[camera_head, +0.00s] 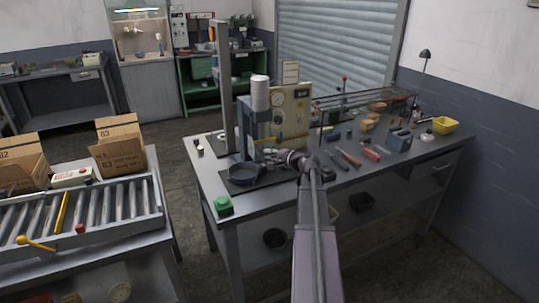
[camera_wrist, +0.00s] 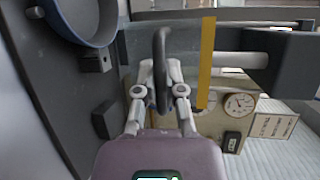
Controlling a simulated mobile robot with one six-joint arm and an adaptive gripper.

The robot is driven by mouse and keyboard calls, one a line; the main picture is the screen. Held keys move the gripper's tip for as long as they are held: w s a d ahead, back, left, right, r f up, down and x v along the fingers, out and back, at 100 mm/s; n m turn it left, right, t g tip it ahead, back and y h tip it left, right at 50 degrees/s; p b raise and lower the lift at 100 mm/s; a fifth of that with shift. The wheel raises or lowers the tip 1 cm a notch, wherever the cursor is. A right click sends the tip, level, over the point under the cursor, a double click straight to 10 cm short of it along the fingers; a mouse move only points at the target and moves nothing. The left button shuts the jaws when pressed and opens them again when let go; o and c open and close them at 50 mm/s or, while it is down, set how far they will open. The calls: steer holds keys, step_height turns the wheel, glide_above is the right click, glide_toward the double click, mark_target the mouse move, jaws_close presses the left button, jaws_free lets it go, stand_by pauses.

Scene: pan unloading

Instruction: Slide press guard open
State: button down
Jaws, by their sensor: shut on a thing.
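The press (camera_head: 260,97), with a pale cylinder on top and a gauge panel (camera_head: 291,115) at its right, stands on the workbench. A round dark blue pan (camera_head: 243,173) sits at its front; part of the pan shows in the wrist view (camera_wrist: 112,25). My gripper (camera_head: 283,155) is just right of the pan, low in front of the press. In the wrist view, my gripper (camera_wrist: 160,75) is shut on a dark upright handle (camera_wrist: 159,42). A yellow strip (camera_wrist: 206,60) stands just right of the handle. I cannot make out the guard's full outline or how far open it is.
Tools, a yellow bin (camera_head: 445,125) and a lamp (camera_head: 425,54) occupy the bench's right. A roller conveyor (camera_head: 100,205) with cardboard boxes (camera_head: 118,145) stands left, across a floor gap.

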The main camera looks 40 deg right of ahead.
mark_target(261, 141)
steer(key=shift+r+p, duration=2.35)
steer(key=shift+r, duration=0.35)
steer(key=c, duration=0.7)
jaws_free()
steer(key=shift+f, duration=0.1)
steer(key=shift+f+b, duration=0.2)
steer(key=shift+b, duration=0.1)
